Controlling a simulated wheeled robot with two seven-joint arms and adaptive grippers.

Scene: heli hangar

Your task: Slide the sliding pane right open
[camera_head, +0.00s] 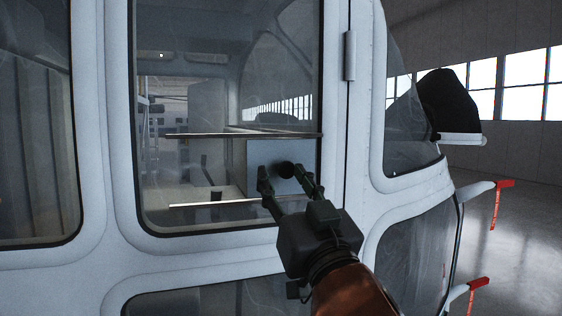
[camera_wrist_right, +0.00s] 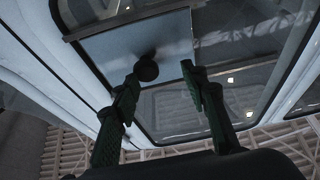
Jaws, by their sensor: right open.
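The sliding pane (camera_head: 262,155) is a pale blue-grey panel at the lower right of the helicopter door window, between an upper rail (camera_head: 215,134) and a lower rail (camera_head: 200,204). A dark round knob (camera_head: 285,169) sits on it. In the right wrist view the pane (camera_wrist_right: 115,50) and knob (camera_wrist_right: 146,68) also show. My right gripper (camera_head: 282,177) is open in front of the pane, with the knob appearing between its fingertips, nearer one finger in the wrist view. Whether a finger touches the knob I cannot tell. My right gripper hides the pane's lower part. My left gripper is not in view.
The white door frame (camera_head: 228,241) surrounds the window, with a hinge (camera_head: 350,55) at right. Left of the pane, the space between the rails shows the cabin. Red-tagged parts (camera_head: 497,205) stick out at far right, over open hangar floor.

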